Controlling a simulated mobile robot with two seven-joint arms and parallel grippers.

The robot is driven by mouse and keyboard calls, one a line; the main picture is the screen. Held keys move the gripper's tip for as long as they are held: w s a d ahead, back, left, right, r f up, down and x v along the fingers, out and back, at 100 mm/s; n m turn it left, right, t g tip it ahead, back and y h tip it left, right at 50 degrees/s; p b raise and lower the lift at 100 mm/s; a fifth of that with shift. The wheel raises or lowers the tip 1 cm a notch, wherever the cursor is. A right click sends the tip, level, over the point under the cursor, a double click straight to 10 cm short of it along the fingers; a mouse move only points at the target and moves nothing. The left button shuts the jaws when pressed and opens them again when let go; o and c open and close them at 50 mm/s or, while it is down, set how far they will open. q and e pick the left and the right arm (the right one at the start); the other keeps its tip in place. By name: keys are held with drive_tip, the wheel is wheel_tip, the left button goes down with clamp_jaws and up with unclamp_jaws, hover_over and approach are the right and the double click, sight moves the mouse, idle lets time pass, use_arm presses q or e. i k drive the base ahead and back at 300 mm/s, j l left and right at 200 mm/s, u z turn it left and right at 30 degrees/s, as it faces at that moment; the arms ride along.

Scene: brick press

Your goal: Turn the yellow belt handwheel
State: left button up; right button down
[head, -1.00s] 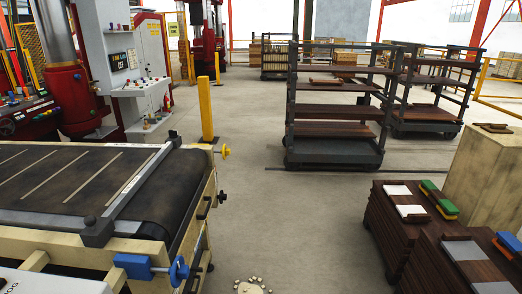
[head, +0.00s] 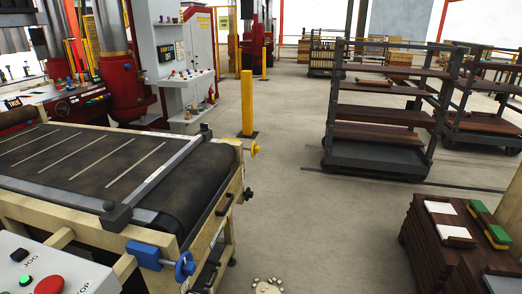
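The yellow belt handwheel (head: 255,149) sits at the far right corner of the conveyor belt (head: 80,160), on the side of its cream frame. It is small and seen nearly edge-on, and a short shaft joins it to the frame. A blue handwheel (head: 184,266) with a blue block is at the near right corner of the same conveyor. A small black knob (head: 248,194) is on the side between them. Neither of my grippers shows in the head view.
A yellow post (head: 247,103) stands just behind the yellow handwheel. A control panel (head: 48,272) with a red button is at the lower left. A shelf cart (head: 380,120) and stacked brown boards (head: 450,240) stand right.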

sight(254, 149)
drive_tip(key=i+l+u, duration=0.15)
drive_tip(key=l, duration=0.2)
drive_tip(key=i+l+u, duration=0.15)
drive_tip(key=l, duration=0.2)
drive_tip(key=i+l+u, duration=0.15)
drive_tip(key=l, duration=0.2)
drive_tip(key=i+l+u, duration=0.4)
drive_tip(key=i+l, duration=0.15)
drive_tip(key=l, duration=0.2)
